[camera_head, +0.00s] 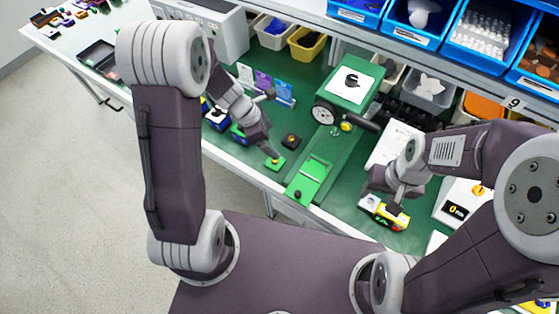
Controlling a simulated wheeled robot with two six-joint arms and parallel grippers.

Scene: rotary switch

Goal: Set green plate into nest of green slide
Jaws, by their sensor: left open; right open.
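A small green plate (276,164) lies on the green bench top near its front edge. The tips of my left gripper (270,154) are right at the plate, open; whether they touch it is too small to tell. The green slide (308,181) lies to the right of the plate, on a strip running back to a green press-like machine. Its nest appears as a recess in its upper face, with no plate visible in it. My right gripper (396,207) is open, low over a yellow and black device (383,213) with a lit display.
A small dark block (291,141) sits behind the plate. The green machine (345,90) with a round dial stands behind the slide. Blue and black items (218,119) are left of my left gripper. Blue bins (410,20) line the back.

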